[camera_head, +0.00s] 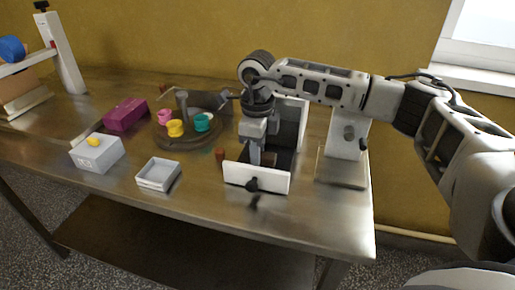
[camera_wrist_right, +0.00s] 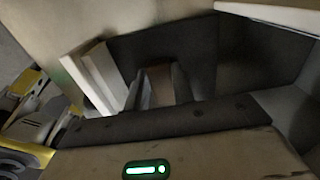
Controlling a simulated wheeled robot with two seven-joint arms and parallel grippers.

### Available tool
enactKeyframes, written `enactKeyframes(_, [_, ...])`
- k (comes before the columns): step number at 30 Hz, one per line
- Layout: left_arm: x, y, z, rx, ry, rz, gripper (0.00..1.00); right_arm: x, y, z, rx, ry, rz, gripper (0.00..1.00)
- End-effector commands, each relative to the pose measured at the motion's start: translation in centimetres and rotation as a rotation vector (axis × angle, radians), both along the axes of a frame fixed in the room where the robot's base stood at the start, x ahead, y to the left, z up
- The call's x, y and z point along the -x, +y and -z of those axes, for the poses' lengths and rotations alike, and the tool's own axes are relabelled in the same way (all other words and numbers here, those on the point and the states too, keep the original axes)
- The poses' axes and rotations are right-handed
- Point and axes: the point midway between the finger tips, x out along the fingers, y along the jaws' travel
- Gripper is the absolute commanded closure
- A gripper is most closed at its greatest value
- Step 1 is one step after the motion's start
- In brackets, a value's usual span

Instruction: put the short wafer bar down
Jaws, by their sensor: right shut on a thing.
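My right gripper (camera_head: 262,157) reaches down into an open white-fronted box or drawer (camera_head: 256,179) with a dark inside and a black knob. It is shut on a brownish piece, the short wafer bar (camera_wrist_right: 160,84), which shows between the fingers in the right wrist view. In the head view the bar is mostly hidden by the gripper. I cannot tell whether the bar touches the dark floor. My left gripper is not in view.
A small brown piece (camera_head: 220,155) stands just left of the box. An empty white tray (camera_head: 158,174), a round turntable (camera_head: 188,139) with coloured cups, a grey box (camera_head: 97,153) and a magenta box (camera_head: 125,115) stand further left. The table front is clear.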

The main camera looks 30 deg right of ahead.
Motion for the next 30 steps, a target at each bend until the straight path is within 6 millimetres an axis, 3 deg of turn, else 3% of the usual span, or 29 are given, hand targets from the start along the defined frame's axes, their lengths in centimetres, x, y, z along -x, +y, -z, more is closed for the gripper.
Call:
enactKeyframes(2, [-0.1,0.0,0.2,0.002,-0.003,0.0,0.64,0.0,0.0,0.4,0.0,0.0,0.0,0.88])
enactKeyframes(3, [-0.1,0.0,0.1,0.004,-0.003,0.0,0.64,0.0,0.0,0.3,0.0,0.0,0.0,0.7])
enactKeyframes(5, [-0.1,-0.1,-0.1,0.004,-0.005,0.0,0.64,0.0,0.0,0.3,0.0,0.0,0.0,0.54])
enactKeyframes(17, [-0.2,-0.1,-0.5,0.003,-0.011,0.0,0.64,0.0,0.0,-0.5,0.0,-0.001,0.0,0.54])
enactKeyframes(30, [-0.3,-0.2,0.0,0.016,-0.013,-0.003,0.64,-0.1,0.1,-9.2,0.0,-0.005,-0.001,0.54])
